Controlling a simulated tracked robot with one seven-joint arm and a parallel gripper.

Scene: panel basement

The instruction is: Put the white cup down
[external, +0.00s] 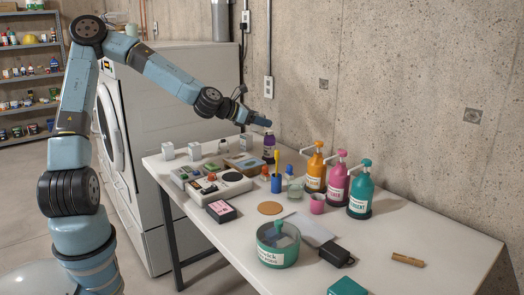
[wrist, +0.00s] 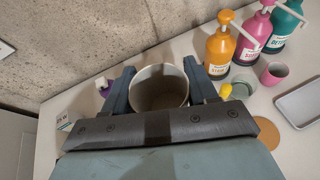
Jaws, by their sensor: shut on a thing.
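The white cup (wrist: 160,87) is between the two fingers of my gripper (wrist: 159,80) in the wrist view. Its round open rim faces the camera and its inside looks empty. The fingers press on it from both sides. In the external view my gripper (external: 262,121) is above the back part of the white table (external: 400,228), near the concrete wall. I cannot make out the cup there.
Orange (external: 316,170), pink (external: 336,184) and teal (external: 360,190) pump bottles stand along the wall side. A pink cup (external: 317,204), a cork disc (external: 270,208) and a green-banded tub (external: 278,246) stand nearer. A purple bottle (external: 269,146) is close under my gripper. The right table end has bare room.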

